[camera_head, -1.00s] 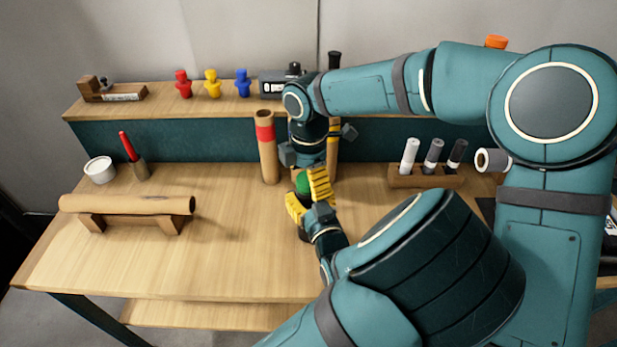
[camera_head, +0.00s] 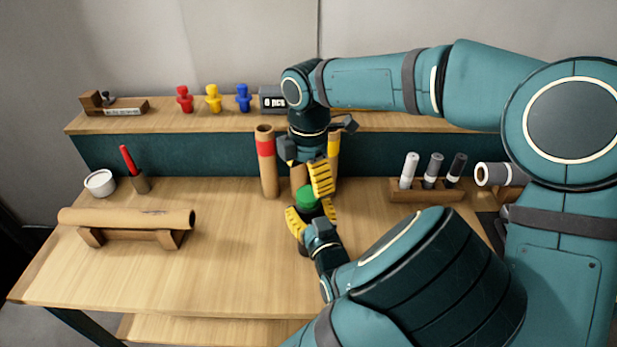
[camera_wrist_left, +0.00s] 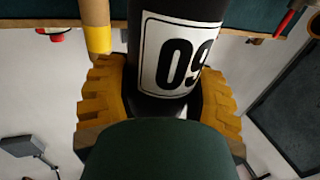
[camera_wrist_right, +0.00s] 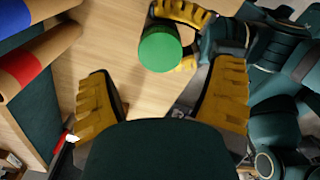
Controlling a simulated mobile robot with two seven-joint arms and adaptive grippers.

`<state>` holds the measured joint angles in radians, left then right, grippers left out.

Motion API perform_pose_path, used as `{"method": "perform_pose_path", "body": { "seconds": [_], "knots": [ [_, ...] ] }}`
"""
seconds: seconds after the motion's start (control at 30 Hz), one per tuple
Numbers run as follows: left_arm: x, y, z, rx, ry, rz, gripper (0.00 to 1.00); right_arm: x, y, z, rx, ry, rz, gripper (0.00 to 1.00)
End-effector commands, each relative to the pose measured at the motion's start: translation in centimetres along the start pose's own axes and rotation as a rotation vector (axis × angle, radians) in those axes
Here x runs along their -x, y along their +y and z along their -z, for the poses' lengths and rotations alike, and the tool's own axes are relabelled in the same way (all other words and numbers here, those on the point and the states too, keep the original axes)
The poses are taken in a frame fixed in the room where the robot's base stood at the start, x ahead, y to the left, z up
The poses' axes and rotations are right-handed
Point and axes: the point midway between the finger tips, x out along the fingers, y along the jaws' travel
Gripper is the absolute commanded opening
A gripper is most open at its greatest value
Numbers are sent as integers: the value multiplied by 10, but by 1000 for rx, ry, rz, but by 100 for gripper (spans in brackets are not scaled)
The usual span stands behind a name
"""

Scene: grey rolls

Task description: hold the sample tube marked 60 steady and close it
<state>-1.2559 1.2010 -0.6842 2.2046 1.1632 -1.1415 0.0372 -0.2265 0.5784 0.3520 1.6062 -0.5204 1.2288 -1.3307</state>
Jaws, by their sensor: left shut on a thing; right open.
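The sample tube (camera_wrist_left: 183,60) is black with a white label; its number shows upside down in the left wrist view and reads 60. My left gripper (camera_head: 312,217) is shut around the tube, which stands upright at the middle of the table. A round green cap (camera_head: 307,197) sits at the tube's top; it also shows in the right wrist view (camera_wrist_right: 160,49). I cannot tell how tightly it is seated. My right gripper (camera_head: 308,181) is open and empty just above the cap, its fingers apart from it. My left fingers hide much of the tube.
A red-banded cardboard roll (camera_head: 267,165) and others stand behind my grippers. A long roll (camera_head: 125,217) lies on a wooden cradle at left. A rack (camera_head: 428,190) with several small tubes stands at right. The table is clear at front left.

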Motion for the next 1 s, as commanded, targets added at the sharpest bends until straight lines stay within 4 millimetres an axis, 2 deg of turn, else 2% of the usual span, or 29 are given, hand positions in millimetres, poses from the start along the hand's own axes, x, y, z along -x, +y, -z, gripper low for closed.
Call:
{"method": "perform_pose_path", "body": {
  "seconds": [0.1,0.3,0.63,0.77,1.0],
  "knots": [
    [0,0,0,0,0,0,0,14,1,0,105,0,-3,82],
    [0,0,0,0,0,0,0,28,0,0,233,0,-1,82],
    [0,0,0,0,0,0,0,29,0,0,246,0,0,82],
    [0,0,0,0,0,0,0,23,0,0,246,0,2,82],
    [0,0,0,0,0,0,0,-10,-1,0,244,0,3,82]
  ]
}}
